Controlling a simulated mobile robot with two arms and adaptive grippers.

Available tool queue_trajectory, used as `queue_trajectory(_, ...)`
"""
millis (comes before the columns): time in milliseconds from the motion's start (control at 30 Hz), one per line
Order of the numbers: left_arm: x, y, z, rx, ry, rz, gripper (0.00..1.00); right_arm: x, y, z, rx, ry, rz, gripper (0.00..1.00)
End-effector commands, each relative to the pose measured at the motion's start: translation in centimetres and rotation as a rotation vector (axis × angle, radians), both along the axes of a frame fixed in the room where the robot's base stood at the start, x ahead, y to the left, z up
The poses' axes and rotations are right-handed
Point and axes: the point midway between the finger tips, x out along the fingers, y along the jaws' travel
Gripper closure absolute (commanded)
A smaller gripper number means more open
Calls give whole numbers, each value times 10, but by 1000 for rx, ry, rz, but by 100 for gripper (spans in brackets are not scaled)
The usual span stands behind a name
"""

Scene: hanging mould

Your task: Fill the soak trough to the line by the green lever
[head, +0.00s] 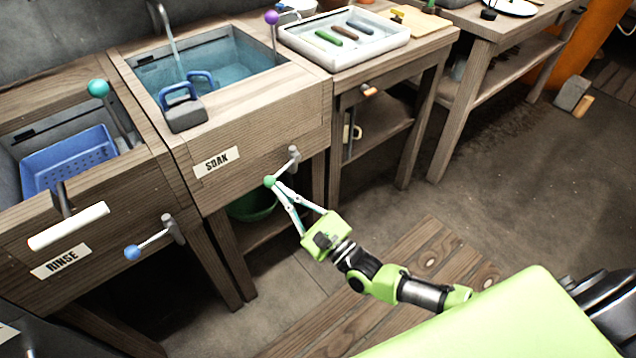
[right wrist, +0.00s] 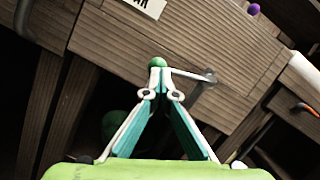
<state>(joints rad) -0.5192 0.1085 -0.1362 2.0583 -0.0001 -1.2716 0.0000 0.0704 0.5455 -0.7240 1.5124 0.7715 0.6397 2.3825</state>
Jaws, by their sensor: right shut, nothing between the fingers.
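The soak trough (head: 290,72) is a wooden basin labelled SOAK, with water (head: 228,72) in it and a stream running from the tap (head: 163,22). I cannot make out a fill line. The green lever (head: 269,181) is a small green knob on a grey arm at the trough's front; it also shows in the right wrist view (right wrist: 157,62). My right gripper (head: 274,188) is shut and empty, its fingertips at the green knob. In the right wrist view the closed tips (right wrist: 160,76) meet just below the knob; contact is unclear. My left gripper is out of view.
A rinse trough (head: 150,178) with a blue basket (head: 72,158) and blue-knobbed lever (head: 133,252) stands left. A white tray (head: 352,58) stands right.

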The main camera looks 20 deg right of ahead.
Motion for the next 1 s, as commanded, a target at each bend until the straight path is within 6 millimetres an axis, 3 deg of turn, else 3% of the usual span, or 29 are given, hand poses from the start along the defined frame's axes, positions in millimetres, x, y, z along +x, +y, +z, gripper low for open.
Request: queue_trajectory(1000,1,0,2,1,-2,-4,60,-1,4,11,10,4,0,100)
